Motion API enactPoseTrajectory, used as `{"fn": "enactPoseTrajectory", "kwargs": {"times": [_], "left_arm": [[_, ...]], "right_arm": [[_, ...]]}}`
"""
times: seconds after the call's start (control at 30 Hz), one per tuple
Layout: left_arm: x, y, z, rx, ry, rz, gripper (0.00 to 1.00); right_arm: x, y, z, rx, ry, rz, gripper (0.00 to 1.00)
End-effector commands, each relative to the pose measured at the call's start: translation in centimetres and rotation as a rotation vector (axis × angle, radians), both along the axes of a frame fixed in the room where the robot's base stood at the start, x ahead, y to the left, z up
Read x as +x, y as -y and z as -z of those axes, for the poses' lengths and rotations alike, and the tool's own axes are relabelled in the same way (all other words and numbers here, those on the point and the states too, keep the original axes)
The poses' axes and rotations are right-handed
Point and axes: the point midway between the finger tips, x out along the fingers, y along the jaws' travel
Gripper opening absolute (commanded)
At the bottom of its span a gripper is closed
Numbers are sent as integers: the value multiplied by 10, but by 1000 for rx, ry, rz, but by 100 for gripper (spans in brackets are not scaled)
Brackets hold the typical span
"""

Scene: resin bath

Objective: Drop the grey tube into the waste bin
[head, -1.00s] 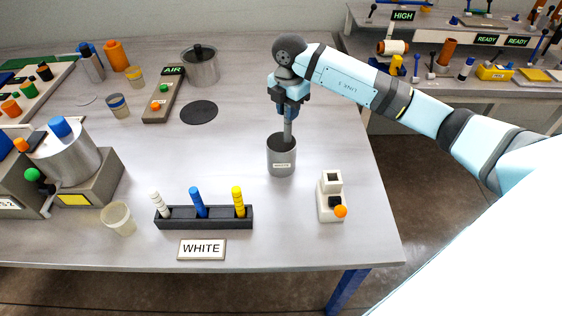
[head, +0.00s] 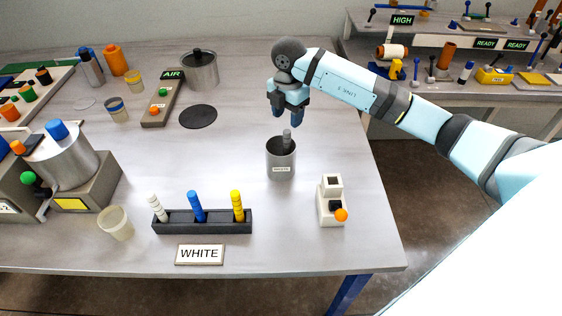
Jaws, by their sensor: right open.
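The waste bin (head: 281,163) is a grey cylinder with a small label, standing upright near the right side of the table. The grey tube (head: 287,138) stands in the bin, with its upper end showing above the rim; its lower part is hidden inside. My right gripper (head: 286,122) is above the bin, open and empty, with its fingertips just over the tube's top and apart from it. My left gripper is not in view.
A black rack (head: 203,221) holds white, blue and yellow tubes behind a WHITE sign (head: 200,254). A small white device (head: 332,203) with an orange knob stands right of the bin. A clear cup (head: 116,223) stands at left. The table around the bin is mostly clear.

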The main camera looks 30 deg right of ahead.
Motion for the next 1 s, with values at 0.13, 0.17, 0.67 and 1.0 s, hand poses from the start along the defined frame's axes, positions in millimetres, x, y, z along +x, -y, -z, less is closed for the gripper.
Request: {"fn": "enactPoseTrajectory", "kwargs": {"times": [0.13,0.17,0.67,1.0], "left_arm": [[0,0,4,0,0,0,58],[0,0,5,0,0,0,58],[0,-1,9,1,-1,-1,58],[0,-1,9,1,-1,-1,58]], "right_arm": [[1,0,-28,-1,5,0,53],[1,0,-35,-1,5,0,53],[0,1,-124,-1,1,1,53],[0,0,-127,0,-1,0,53]]}}
